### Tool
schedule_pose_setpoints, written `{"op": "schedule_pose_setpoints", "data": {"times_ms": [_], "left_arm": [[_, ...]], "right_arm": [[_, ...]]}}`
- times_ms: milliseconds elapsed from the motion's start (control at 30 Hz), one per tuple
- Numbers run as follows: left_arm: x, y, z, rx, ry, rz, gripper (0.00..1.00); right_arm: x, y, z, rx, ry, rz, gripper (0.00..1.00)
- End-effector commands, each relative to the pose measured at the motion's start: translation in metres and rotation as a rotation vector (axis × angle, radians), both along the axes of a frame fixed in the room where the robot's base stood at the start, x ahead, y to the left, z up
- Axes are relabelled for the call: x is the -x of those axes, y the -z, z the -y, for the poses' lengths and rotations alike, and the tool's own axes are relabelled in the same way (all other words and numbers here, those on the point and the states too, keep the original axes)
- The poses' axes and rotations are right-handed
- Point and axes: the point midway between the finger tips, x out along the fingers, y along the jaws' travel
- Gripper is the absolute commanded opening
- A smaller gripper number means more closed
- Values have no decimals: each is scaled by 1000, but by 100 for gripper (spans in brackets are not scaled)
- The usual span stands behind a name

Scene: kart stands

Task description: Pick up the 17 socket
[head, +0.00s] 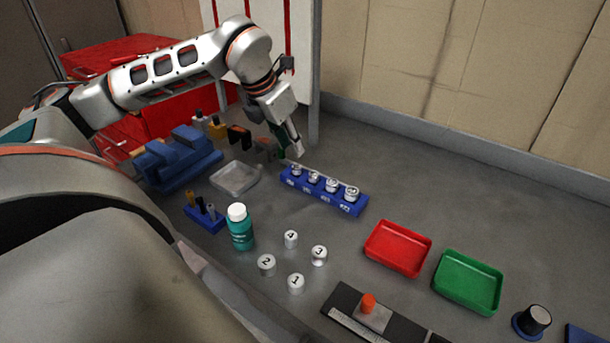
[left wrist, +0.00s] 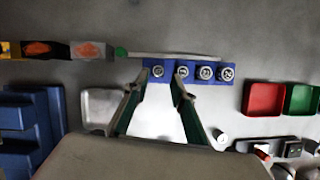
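A blue rack (head: 322,198) holds a row of silver sockets, also seen in the left wrist view (left wrist: 196,84). Their number labels are too small to read surely, so I cannot tell which one is the 17 socket. The end socket (head: 296,170) nearest my left gripper (head: 291,152) is partly hidden in the head view. In the left wrist view my left gripper (left wrist: 156,88) is open and empty, with its fingertips either side of that leftmost socket (left wrist: 158,71). The fingers look above the socket; contact cannot be told. My right gripper is not in view.
A long grey bar tool (left wrist: 175,55) with a green end lies just behind the rack. A clear tray (head: 235,178), a green bottle (head: 240,230), numbered white cylinders (head: 291,239) and red (head: 398,248) and green (head: 468,280) trays stand around.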

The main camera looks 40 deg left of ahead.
Motion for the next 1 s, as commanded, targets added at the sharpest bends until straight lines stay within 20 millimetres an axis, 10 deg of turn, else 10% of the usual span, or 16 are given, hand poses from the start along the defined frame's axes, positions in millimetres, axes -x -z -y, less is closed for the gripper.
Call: {"op": "schedule_pose_setpoints", "data": {"times_ms": [867, 1000], "left_arm": [[-18, 71, -1, 0, 1, 1, 25], [-18, 71, -1, 0, 0, 1, 0]], "right_arm": [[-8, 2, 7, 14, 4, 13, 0], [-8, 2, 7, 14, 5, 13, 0]]}}
